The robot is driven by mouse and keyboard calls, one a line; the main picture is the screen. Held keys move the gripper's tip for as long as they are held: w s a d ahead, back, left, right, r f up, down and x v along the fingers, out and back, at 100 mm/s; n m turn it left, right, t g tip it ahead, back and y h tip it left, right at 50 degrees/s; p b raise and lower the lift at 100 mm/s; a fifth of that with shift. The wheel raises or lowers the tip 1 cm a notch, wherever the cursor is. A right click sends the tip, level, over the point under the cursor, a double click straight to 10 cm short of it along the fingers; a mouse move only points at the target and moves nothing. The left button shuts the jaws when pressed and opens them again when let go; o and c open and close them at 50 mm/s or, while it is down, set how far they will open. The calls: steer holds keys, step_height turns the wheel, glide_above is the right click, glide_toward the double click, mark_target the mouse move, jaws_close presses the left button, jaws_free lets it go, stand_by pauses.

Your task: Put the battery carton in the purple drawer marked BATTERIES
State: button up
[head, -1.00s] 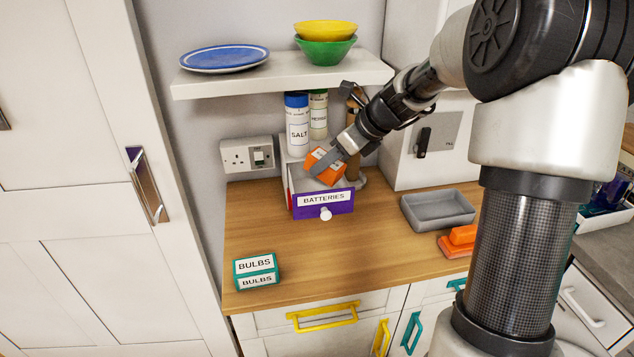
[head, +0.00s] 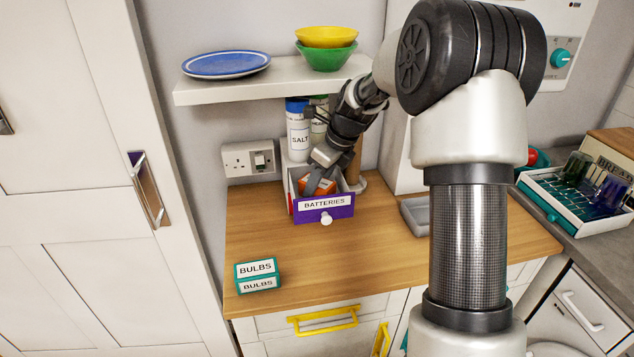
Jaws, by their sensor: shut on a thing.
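The orange battery carton (head: 317,184) is between the fingers of my gripper (head: 316,181), which is shut on it. The carton is low, at or just inside the opening of the purple drawer marked BATTERIES (head: 323,208). The drawer is pulled out from its small white unit, with its white knob facing the front. The carton's lower part is hidden behind the drawer front, so I cannot tell whether it touches the drawer floor.
A teal BULBS carton (head: 257,275) stands on the wooden worktop (head: 370,255) at the front left. A SALT jar (head: 298,132) stands behind the drawer, under a white shelf (head: 230,92). A grey tray (head: 414,216) lies to the right, partly hidden by my arm.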

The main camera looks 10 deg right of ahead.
steer(key=shift+f, duration=0.25)
steer(key=o, duration=1.2)
